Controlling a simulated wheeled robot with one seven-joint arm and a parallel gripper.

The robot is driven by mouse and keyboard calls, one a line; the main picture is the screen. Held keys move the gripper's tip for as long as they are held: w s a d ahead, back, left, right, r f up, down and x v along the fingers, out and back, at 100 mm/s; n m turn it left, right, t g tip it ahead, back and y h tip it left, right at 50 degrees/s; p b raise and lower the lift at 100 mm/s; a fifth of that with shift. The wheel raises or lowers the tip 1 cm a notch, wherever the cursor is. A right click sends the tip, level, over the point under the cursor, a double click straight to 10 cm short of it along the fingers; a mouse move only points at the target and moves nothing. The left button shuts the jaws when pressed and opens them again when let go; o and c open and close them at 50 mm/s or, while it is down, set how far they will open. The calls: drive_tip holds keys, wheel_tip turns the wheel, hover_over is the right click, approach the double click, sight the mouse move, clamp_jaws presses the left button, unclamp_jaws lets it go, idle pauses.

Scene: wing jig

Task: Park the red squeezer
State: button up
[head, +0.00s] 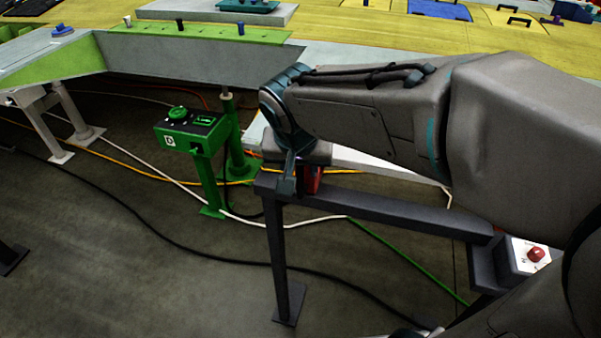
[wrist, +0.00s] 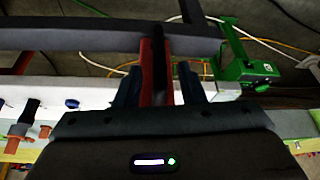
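The red squeezer (wrist: 147,75), red with a dark part, stands at the left end of a dark rail (head: 400,213). In the head view a small part of the squeezer (head: 314,180) shows below my wrist; the rest is hidden. My gripper (wrist: 158,80) points at it, with one blue-grey finger on each side of the red body. The left finger looks close against it, and a narrow gap shows at the right finger. I see no firm grip. In the head view my gripper (head: 297,180) is at the rail's end, and the far finger is hidden.
A green post with a button box (head: 190,132) stands left of the rail. A white box with a red button (head: 536,254) is at the rail's right. Cables cross the floor. A yellow and green bench (head: 330,38) runs behind. Open floor (head: 120,270) lies at front left.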

sight(300, 175)
drive_tip(key=shift+x, duration=2.15)
